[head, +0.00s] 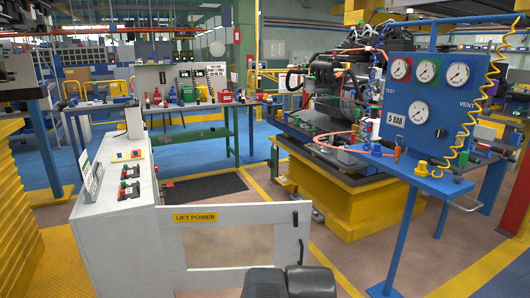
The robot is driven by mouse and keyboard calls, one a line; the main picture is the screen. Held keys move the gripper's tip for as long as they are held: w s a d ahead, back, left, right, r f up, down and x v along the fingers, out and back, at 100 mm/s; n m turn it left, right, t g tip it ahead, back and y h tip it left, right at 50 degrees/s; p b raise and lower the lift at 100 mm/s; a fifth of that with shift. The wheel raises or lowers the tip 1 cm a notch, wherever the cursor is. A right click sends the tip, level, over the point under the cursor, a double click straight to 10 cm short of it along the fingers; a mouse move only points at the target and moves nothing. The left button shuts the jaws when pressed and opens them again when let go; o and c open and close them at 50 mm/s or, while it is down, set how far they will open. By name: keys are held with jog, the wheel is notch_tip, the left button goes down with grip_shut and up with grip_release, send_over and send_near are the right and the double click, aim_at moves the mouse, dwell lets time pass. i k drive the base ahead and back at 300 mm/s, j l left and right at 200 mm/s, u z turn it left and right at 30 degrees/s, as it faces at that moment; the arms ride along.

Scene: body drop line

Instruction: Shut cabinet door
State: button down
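The grey-white control cabinet (125,235) stands at the left, with switches on its sloping top. Its door (178,240), with a yellow "LIFT POWER" label (209,217), stands open, swung out to the right from the cabinet's near right corner. The floor shows through a large opening in the door. Dark rounded parts, apparently of my own arm, show at the bottom centre and overlap the door's lower right. My gripper's fingers are not visible.
An engine (345,85) stands on a yellow lift base (345,195) at the back right. A blue gauge panel (430,100) on posts stands at the right. Floor between door and lift base is clear.

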aim_at(290, 245)
jog(key=i+l, duration=0.15)
jog(key=i, duration=0.2)
jog(key=i+l+u, duration=0.1)
jog(key=i, duration=0.3)
jog(key=i+l, duration=0.25)
jog(key=i+u, duration=0.05)
jog(key=i, duration=0.05)
